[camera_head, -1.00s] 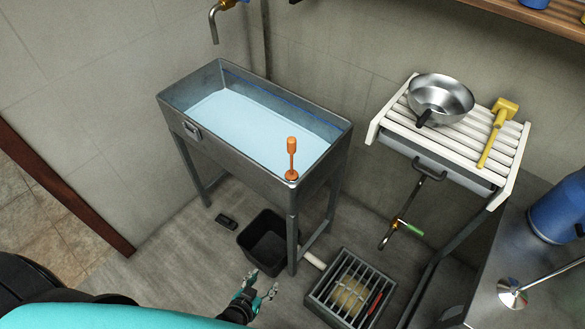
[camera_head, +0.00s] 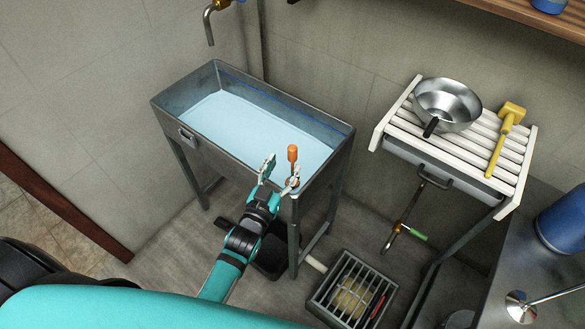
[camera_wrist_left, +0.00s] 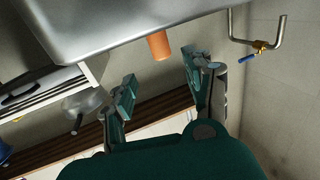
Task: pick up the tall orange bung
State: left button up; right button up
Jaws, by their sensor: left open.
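The tall orange bung (camera_head: 292,154) stands upright at the near right corner of the steel tank (camera_head: 176,118), which holds pale blue liquid. Its head shows above the rim in the head view; its lower part is hidden behind a fingertip. In the left wrist view the orange bung (camera_wrist_left: 159,46) shows between and beyond the fingers. My left gripper (camera_head: 280,176) is open and empty, with its fingertips close to the bung at the tank corner. It also shows open in the left wrist view (camera_wrist_left: 160,80). I cannot tell whether a finger touches the bung. My right gripper is not in view.
A dark bin (camera_head: 270,262) stands under the tank, partly behind my left arm. A floor grate (camera_head: 350,290) lies right of it.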

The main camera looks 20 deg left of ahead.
aim_at(290, 153)
pick_arm(q)
jog(key=w, duration=0.4)
jog(key=w+f, duration=0.1)
jog(key=w, duration=0.1)
jog(key=shift+w, duration=0.35)
grip_shut()
